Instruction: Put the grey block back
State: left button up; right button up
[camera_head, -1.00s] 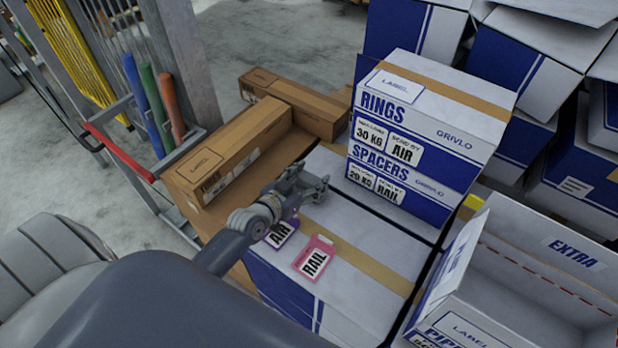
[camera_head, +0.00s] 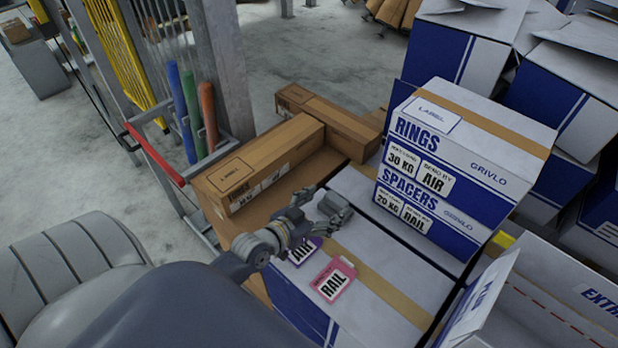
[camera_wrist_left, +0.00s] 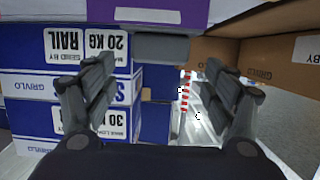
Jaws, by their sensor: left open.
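A grey block (camera_wrist_left: 160,47) shows in the left wrist view, high between the two spread fingers and apart from both in the picture. A purple tag with a white stripe (camera_wrist_left: 150,14) is just above it there. My left gripper (camera_wrist_left: 158,75) is open and has nothing clamped in it. In the head view my left gripper (camera_head: 318,207) is low over the white-and-blue carton (camera_head: 385,250), beside the purple AIR tag. There I cannot clearly separate the block from the grey fingers. My right gripper is not in view.
A pink RAIL tag (camera_head: 333,279) lies on the carton. The RINGS and SPACERS cartons (camera_head: 462,165) are stacked right of the gripper. Long brown boxes (camera_head: 262,165) lie behind it. An open EXTRA carton (camera_head: 560,295) stands at lower right. A red bar (camera_head: 155,152) is at left.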

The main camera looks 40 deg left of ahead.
pick_arm(q)
jog(key=v, duration=0.6)
jog(key=shift+s+r, duration=0.15)
jog(key=shift+s, duration=0.2)
